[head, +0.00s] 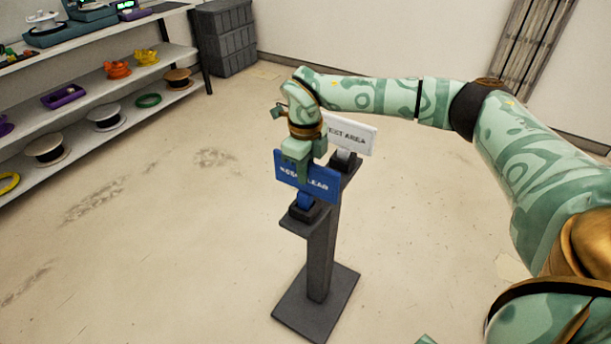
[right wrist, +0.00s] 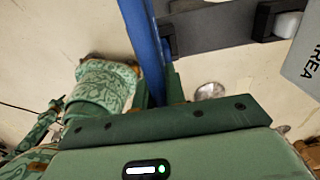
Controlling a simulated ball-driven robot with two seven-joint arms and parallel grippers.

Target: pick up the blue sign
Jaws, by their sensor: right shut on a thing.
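The blue sign (head: 319,187) with white lettering stands upright at the front of a dark grey stand (head: 321,245), on a short blue stem in a holder (head: 304,212). My right gripper (head: 299,170) reaches down from above and is shut on the sign's upper part, covering the middle of the lettering. In the right wrist view the blue sign (right wrist: 143,40) shows edge-on between the fingers. Its stem appears still at the holder; I cannot tell whether it has lifted. My left gripper is not in view.
A white sign (head: 352,135) with dark lettering stands behind the blue one on the same stand. Shelves (head: 105,80) with spools and colourful items line the left wall. Grey stacked crates (head: 228,38) stand at the back. The floor around the stand is clear.

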